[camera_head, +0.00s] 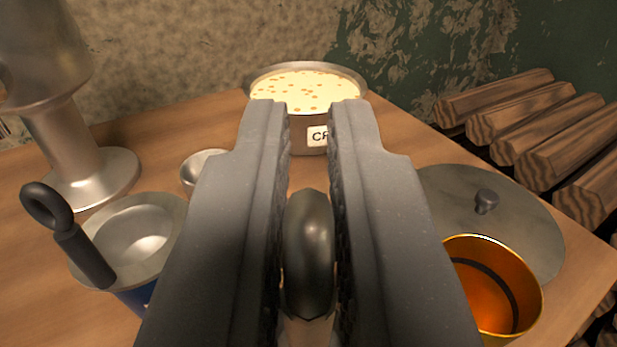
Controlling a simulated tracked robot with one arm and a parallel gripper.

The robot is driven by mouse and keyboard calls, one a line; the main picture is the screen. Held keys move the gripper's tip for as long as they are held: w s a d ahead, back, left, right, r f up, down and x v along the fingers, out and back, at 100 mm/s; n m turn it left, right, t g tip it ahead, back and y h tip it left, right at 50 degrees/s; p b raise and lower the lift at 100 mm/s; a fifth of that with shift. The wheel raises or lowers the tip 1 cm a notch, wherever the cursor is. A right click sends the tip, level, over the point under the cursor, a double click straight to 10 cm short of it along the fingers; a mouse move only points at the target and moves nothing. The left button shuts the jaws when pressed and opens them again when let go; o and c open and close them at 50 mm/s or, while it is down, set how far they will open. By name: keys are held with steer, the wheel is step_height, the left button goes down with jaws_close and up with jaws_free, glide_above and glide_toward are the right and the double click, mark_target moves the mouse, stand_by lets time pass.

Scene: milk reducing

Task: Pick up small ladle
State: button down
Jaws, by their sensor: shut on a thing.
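My gripper (308,108) fills the middle of the view, its two grey fingers pointing away over the table. It is shut on a dark, rounded, glossy piece (309,250), which looks like the handle end of the small ladle. A paler metal part shows just below that piece at the bottom edge. The rest of the held thing is hidden by the fingers and the frame edge. A small metal bowl shape (201,170) shows left of the fingers; I cannot tell whether it belongs to the ladle.
A pot of cream (306,90) stands beyond the fingertips. At left are a metal stand (90,170) and a metal bowl with a dark looped handle (142,240). At right are a round lid (530,222) and an orange-gold cup (490,290). Logs (560,125) lie beyond the table edge.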

steer(key=s+d+r+b, duration=0.3)
steer(key=s+d+b, duration=0.5)
steer(key=s, duration=0.5)
steer(key=shift+s+r, duration=0.2)
steer(key=shift+s, duration=0.15)
steer(key=shift+d+r, duration=0.1)
steer(key=shift+d, duration=0.05)
stand_by(1.0)
